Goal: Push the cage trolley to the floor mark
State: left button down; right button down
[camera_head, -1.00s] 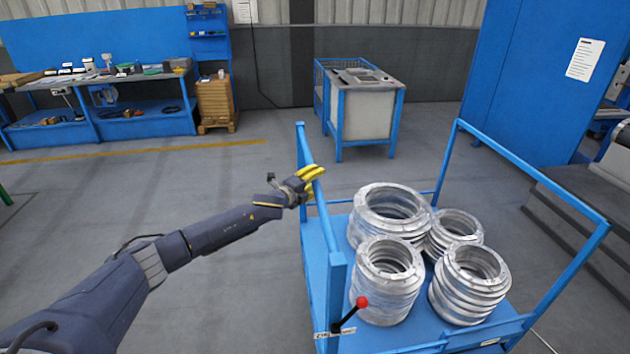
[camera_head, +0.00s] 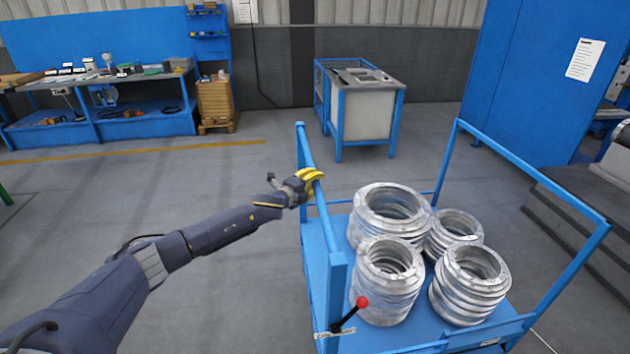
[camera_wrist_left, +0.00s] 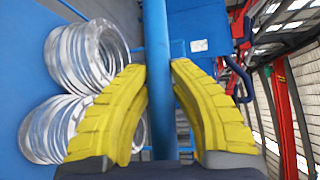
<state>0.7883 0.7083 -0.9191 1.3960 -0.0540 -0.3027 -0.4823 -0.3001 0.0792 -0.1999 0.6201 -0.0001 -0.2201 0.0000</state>
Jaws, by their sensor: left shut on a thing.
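The cage trolley (camera_head: 420,325) is a blue platform with blue tube rails on its left and right sides. It carries several stacks of silvery flanged rings (camera_head: 384,280). My left gripper (camera_head: 312,180) is shut on the top tube of the trolley's left rail. In the left wrist view its yellow fingers (camera_wrist_left: 160,100) lie on both sides of the blue tube (camera_wrist_left: 158,60). A lever with a red knob (camera_head: 362,302) stands at the trolley's near left corner. My right gripper is not in view. No floor mark can be made out for certain.
A grey box in a blue frame (camera_head: 362,110) stands behind the trolley. A blue workbench (camera_head: 140,118) and a wooden crate stack (camera_head: 215,104) are at the back left. A blue panel (camera_head: 535,90) and grey steps (camera_head: 580,205) are at the right.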

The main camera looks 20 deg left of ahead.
pick_arm(q)
jog(key=d, duration=0.1)
jog(key=w+d, duration=0.1)
jog(key=d, duration=0.1)
jog(key=shift+w+d, duration=0.15)
jog(key=shift+w, duration=0.05)
jog(key=c, duration=1.4)
grip_release()
jog(key=shift+w+d, duration=0.1)
jog(key=shift+d, duration=0.1)
jog(key=shift+o, duration=1.2)
jog(key=shift+a, duration=0.1)
jog(key=v, duration=1.2)
jog(key=shift+a, duration=0.25)
